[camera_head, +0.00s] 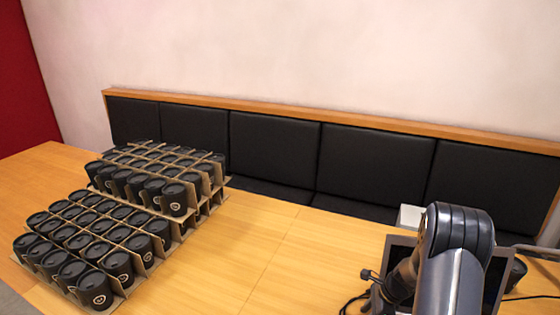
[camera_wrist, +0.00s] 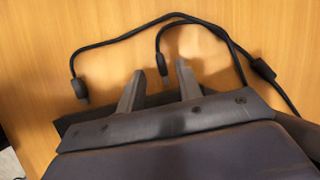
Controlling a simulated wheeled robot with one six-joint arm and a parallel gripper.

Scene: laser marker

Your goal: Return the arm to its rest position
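My gripper (camera_wrist: 160,67) shows in the wrist view with its two grey fingers apart and nothing between them but a cable plug and the wooden table top beyond. In the head view my arm (camera_head: 455,250) stands at the lower right, with its dark rounded joint on top and a grey link below. The gripper itself cannot be made out clearly there, as the arm covers much of that corner.
Two dividered carriers of black lidded cups, a near one (camera_head: 100,235) and a far one (camera_head: 160,170), stand on the left of the wooden table (camera_head: 280,255). The table's middle is clear. A dark flat panel (camera_head: 400,241) is behind my arm. Black cables (camera_wrist: 120,37) lie on the table.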

